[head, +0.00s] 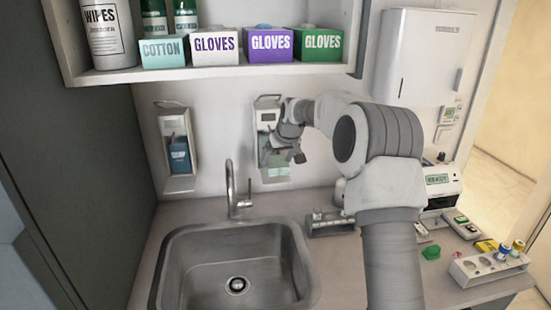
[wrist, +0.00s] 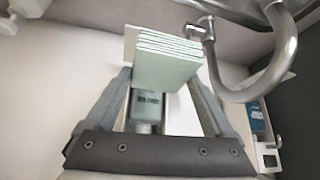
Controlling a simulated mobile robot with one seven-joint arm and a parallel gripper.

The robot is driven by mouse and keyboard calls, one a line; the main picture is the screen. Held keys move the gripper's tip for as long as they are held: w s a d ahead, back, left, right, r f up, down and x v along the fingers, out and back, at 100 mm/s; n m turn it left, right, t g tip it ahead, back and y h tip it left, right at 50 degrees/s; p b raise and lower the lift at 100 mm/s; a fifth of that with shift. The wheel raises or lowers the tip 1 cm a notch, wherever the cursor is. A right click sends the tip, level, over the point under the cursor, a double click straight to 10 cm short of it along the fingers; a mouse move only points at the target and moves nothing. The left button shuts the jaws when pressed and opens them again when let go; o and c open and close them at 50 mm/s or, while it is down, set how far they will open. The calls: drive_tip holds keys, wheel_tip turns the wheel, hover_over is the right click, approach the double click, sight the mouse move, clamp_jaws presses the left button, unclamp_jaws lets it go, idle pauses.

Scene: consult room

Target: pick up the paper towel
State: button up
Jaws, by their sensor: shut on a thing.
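The paper towel (wrist: 165,62) looks like a pale green folded stack with layered edges in the wrist view. In the head view its pale green face (head: 279,172) shows just below my gripper (head: 287,157). In the wrist view my gripper (wrist: 165,75) has its two fingers on either side of the stack, shut on it. The stack hangs in front of a wall-mounted dispenser (head: 268,103) with a greenish bottle (wrist: 148,108) behind it. I cannot tell whether the stack touches the dispenser.
A sink (head: 160,285) with a curved faucet (head: 231,185) lies below left. A soap dispenser (head: 176,150) hangs further left. A shelf (head: 215,73) with boxes is above. A white towel-type dispenser (head: 422,60) is at right. A vial rack (head: 490,267) and devices crowd the right counter.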

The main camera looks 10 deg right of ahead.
drive_tip(key=s+b, duration=0.3)
drive_tip(key=s, duration=0.9)
drive_tip(key=shift+s, duration=0.4)
